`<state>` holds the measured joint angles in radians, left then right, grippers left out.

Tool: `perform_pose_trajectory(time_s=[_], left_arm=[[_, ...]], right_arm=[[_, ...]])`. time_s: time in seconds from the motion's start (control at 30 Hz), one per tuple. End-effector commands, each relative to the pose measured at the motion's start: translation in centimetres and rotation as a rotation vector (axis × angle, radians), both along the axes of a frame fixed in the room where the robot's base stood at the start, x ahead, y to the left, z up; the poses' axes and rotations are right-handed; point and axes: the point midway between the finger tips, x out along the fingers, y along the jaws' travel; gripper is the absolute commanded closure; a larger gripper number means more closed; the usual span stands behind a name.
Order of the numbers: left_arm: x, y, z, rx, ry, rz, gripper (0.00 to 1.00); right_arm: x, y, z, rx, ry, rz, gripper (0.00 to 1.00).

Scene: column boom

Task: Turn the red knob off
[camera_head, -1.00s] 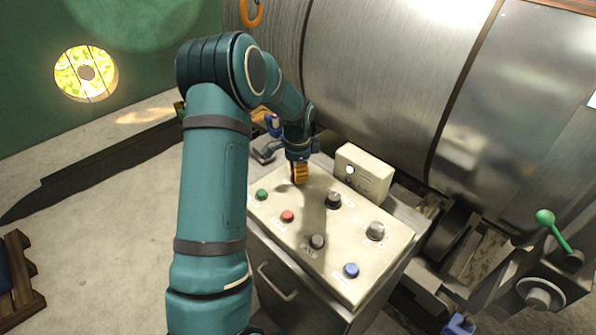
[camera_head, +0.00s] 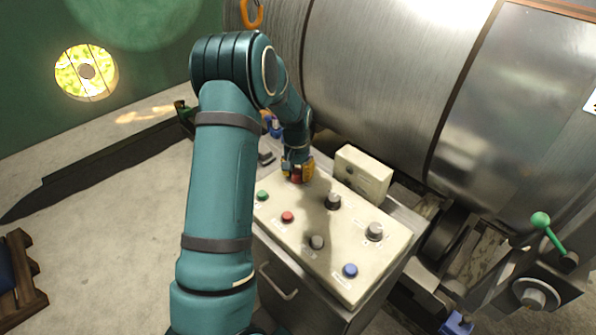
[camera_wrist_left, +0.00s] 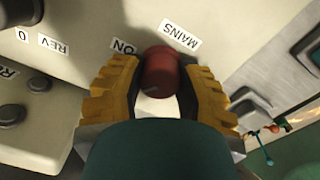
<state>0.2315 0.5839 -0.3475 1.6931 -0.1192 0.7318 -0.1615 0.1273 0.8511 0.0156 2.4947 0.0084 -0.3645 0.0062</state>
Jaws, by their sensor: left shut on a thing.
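The red knob (camera_wrist_left: 160,72) sits on the control panel between my left gripper's two yellow fingers, beside labels reading "MAINS" and "ON". In the head view the red knob (camera_head: 296,178) shows at the panel's far left corner, partly covered by the fingers. My left gripper (camera_head: 297,168) reaches down from above and is shut on the knob; it also shows in the left wrist view (camera_wrist_left: 158,88). The cream control panel (camera_head: 285,239) slopes toward me. The knob's pointer is hard to make out. My right gripper is not in view.
The panel also bears a green button (camera_head: 262,195), a red button (camera_head: 287,217), a blue button (camera_head: 350,270) and several black or grey knobs. A cream box (camera_head: 362,174) stands behind it. A large metal drum (camera_head: 400,75) fills the back. A green-handled lever (camera_head: 545,225) is at the right.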

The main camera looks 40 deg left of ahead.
Motion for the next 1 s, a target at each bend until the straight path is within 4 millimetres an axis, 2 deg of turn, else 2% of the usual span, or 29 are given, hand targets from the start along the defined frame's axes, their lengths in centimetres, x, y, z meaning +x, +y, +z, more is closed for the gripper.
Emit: perform_pose_trajectory(time_s=[0.5, 0.7, 1.0], left_arm=[[0.0, 0.0, 0.1, 0.002, -0.002, 0.446, 1.00], [0.0, 0.1, 0.1, 0.001, -0.001, 0.556, 1.00], [0.0, 0.1, 0.0, 0.002, -0.001, 0.630, 1.00]], right_arm=[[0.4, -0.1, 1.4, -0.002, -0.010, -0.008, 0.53], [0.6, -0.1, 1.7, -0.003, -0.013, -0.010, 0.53], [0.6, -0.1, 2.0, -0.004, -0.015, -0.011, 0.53]])
